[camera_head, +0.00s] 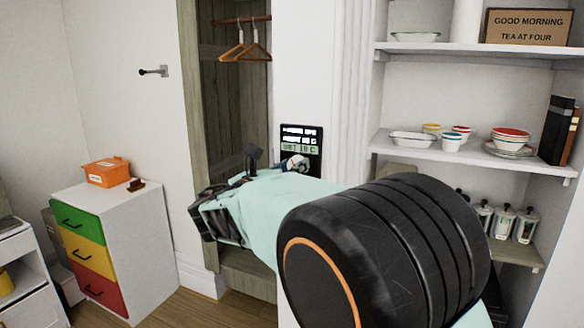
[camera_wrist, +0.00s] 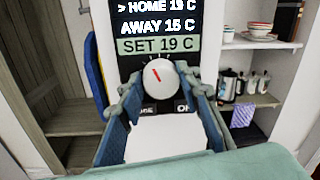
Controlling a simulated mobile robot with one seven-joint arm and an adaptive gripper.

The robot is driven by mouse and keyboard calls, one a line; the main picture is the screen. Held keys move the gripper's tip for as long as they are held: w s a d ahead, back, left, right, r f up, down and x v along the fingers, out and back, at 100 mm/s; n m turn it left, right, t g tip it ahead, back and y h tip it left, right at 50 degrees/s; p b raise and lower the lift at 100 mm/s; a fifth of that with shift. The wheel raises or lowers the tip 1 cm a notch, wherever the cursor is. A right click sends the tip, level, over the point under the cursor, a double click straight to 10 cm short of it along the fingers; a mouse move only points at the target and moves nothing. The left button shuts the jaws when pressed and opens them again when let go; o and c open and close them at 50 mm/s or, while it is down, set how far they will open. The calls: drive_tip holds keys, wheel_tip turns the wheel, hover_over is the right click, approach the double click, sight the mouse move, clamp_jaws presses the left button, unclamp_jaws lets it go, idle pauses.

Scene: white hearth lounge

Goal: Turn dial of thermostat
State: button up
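The thermostat (camera_head: 301,139) is a black panel on the white wall, and it fills the top middle of the wrist view (camera_wrist: 187,26). The wrist view reads "> HOME 19 C", "AWAY 15 C" and, on a green strip, "SET 19 C". Its round white dial (camera_wrist: 158,75) has a red mark tilted to the upper left. My gripper (camera_wrist: 162,86) is open, with one finger on each side of the dial and a gap visible at both sides. In the head view, my arm hides much of the gripper and the panel's lower part.
An open wardrobe with hangers (camera_head: 245,52) stands left of the panel. Shelves with bowls (camera_head: 511,136) and jars are at the right. A drawer unit (camera_head: 141,237) with an orange box (camera_head: 106,172) is at the left. A wall hook (camera_head: 155,71) is above it.

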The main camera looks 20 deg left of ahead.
drive_tip(key=c, duration=0.4)
drive_tip(key=shift+c, duration=0.2)
drive_tip(key=shift+f+m+b, duration=0.1)
drive_tip(key=shift+m+b, duration=0.3)
drive_tip(key=shift+b, duration=0.1)
drive_tip(key=m+b, duration=0.8)
drive_tip(key=b, duration=0.1)
drive_tip(key=m+b, duration=0.4)
drive_tip(key=b, duration=0.1)
drive_tip(key=shift+d+m+y, duration=0.25)
drive_tip(key=shift+m+y, duration=0.15)
drive_tip(key=o, duration=1.2)
drive_tip(key=shift+c, duration=0.2)
